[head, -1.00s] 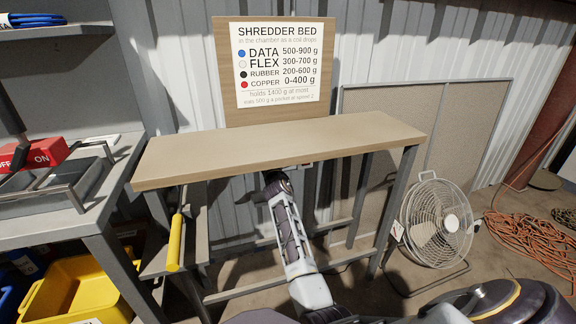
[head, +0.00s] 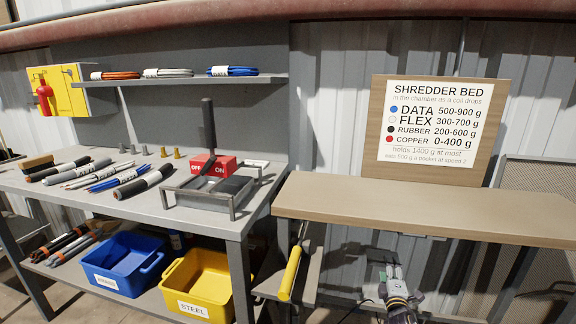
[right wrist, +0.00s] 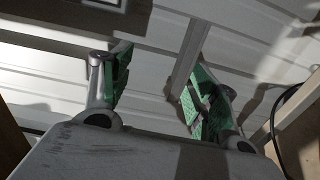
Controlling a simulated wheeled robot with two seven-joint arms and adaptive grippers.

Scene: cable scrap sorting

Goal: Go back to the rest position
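My right gripper (head: 388,268) shows in the head view below the front edge of the wooden bench top (head: 420,212). In the right wrist view my right gripper (right wrist: 155,85) has its two green-padded fingers spread wide apart. Nothing is between them; the ribbed metal wall (right wrist: 60,75) lies beyond. My left gripper is in neither view.
A workbench (head: 235,228) at left holds cable pieces (head: 135,182), a red switch box (head: 213,166) and a metal frame (head: 222,203). Blue (head: 128,250) and yellow (head: 205,270) bins stand below. A yellow handle (head: 290,274) hangs beside the wooden bench. A sign (head: 440,125) stands on it.

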